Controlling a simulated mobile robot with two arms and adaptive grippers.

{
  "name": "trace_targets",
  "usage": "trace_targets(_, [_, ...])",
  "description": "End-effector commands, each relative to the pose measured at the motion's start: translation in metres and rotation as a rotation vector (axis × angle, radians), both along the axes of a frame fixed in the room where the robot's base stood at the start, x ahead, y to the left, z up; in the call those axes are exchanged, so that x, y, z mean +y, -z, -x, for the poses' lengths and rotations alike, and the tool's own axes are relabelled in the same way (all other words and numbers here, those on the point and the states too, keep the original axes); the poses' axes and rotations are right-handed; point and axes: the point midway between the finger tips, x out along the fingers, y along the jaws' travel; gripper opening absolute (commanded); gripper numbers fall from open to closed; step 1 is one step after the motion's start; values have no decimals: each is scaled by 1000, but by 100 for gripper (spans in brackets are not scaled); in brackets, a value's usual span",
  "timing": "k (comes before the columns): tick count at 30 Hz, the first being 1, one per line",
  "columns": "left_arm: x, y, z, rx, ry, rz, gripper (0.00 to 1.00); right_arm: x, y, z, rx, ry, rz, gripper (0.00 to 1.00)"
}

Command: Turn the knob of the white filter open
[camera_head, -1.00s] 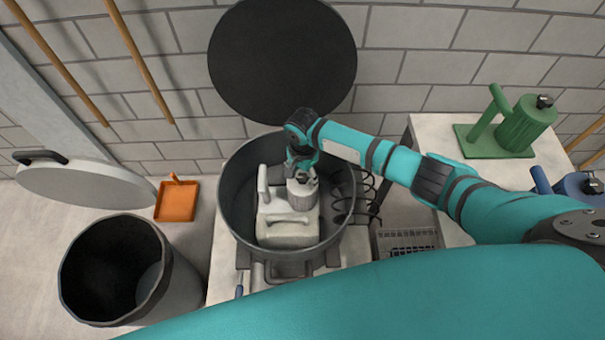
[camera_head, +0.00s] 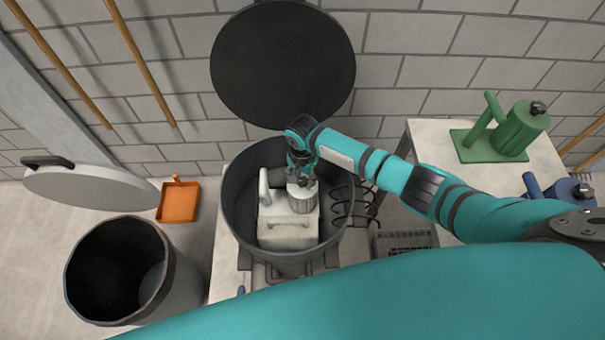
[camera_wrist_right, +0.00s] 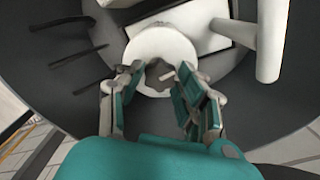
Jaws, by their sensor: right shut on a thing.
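The white filter (camera_head: 290,232) stands inside a large dark round pot, with its ribbed cylinder on the right and an upright handle on the left. My right gripper (camera_head: 302,180) is over the cylinder from above. My left gripper is not in view.
The pot's rim (camera_head: 228,190) surrounds the filter closely. A round dark lid (camera_head: 283,65) stands behind it. A black coil (camera_head: 345,205) is at the pot's right. A green filter (camera_head: 515,132) and a blue one (camera_head: 565,190) are at the right. A dark bin (camera_head: 180,285) stands at left.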

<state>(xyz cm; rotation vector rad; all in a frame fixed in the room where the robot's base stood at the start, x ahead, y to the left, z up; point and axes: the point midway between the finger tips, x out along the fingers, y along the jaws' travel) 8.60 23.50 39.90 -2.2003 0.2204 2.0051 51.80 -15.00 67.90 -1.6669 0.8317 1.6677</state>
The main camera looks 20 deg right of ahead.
Motion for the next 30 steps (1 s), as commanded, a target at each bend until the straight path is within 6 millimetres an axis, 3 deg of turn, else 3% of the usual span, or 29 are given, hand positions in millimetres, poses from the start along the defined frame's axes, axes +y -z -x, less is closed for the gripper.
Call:
trace_targets(1, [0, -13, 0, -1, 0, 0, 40, 1, -6, 2, 4, -33, -2, 3])
trace_targets(6, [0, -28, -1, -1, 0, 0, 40, 1, -4, 1, 3, -183, -3, 3])
trace_targets(30, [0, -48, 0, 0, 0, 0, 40, 1, -2, -1, -2, -945, -2, 3])
